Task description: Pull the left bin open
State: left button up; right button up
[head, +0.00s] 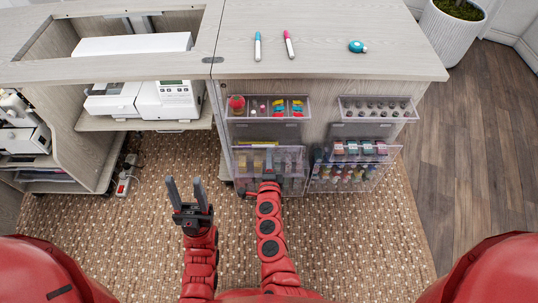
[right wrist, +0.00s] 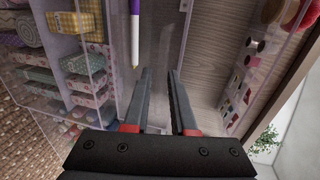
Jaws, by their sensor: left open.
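The left bin (head: 295,160) is a clear bin low on the cabinet's side panel, holding folded fabric pieces. In the right wrist view its clear wall (right wrist: 112,60) and the patterned fabric bundles (right wrist: 85,75) fill the left side. My right gripper (right wrist: 160,72) is at the front of this bin. Its two fingers are apart, with no solid object clearly visible between them; contact with the bin is unclear. In the head view the right gripper (head: 268,184) overlaps the bin and its fingertips are hard to make out. My left gripper (head: 186,185) is open and empty, left of the bin over the rug.
A right bin (head: 375,176) with thread spools is beside it. Two small trays (head: 250,118) (head: 392,117) hang above. The rug (head: 350,250) in front is clear.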

grip_shut()
dwell(1.4)
